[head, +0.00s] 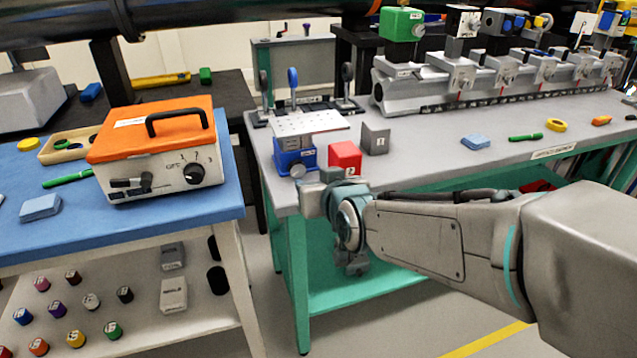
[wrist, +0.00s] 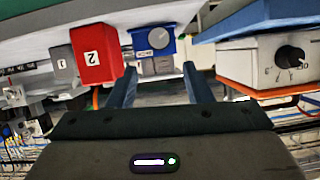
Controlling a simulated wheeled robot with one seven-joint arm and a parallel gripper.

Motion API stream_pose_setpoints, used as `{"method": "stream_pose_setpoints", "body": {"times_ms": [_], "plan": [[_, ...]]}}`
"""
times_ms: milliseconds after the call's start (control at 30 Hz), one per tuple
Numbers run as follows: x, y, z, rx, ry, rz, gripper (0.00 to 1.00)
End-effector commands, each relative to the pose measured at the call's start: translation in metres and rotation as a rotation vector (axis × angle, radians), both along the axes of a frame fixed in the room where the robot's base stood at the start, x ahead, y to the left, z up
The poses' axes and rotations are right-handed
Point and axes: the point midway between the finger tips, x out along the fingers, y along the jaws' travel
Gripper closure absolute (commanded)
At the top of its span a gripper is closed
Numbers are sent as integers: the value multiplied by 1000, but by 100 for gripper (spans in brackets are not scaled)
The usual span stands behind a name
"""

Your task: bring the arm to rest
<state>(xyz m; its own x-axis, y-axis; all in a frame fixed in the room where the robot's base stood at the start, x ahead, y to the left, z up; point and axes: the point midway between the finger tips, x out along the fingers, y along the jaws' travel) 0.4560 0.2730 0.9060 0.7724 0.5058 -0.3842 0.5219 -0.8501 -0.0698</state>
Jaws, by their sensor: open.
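My arm reaches in from the right in the head view, its wrist end by the near left corner of the grey bench (head: 440,165). My gripper shows in the wrist view (wrist: 160,86) with two dark blue fingers spread apart and nothing between them. In that view, which is upside down, a red block marked 2 (wrist: 97,55) and a blue device with a grey knob (wrist: 153,42) lie beyond the fingers. In the head view, the red block (head: 345,156) and blue device (head: 292,157) stand on the bench just behind my wrist. The fingertips are hard to make out there.
A grey block (head: 376,139) stands behind the red one. A blue-topped table (head: 150,217) at left carries an orange-lidded box (head: 150,135). A gap of floor separates table and bench. A silver rail assembly (head: 480,85) runs along the bench's back.

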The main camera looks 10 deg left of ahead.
Motion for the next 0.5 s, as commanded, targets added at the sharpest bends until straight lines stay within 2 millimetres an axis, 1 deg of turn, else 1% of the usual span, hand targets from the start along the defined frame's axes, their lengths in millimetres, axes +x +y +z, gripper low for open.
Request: {"method": "stream_pose_setpoints", "body": {"times_ms": [367,433,500], "plan": [[-2,-2,1,0,0,0,55],[-2,-5,4,-5,7,-6,55],[-2,-15,10,-19,29,-21,55]]}}
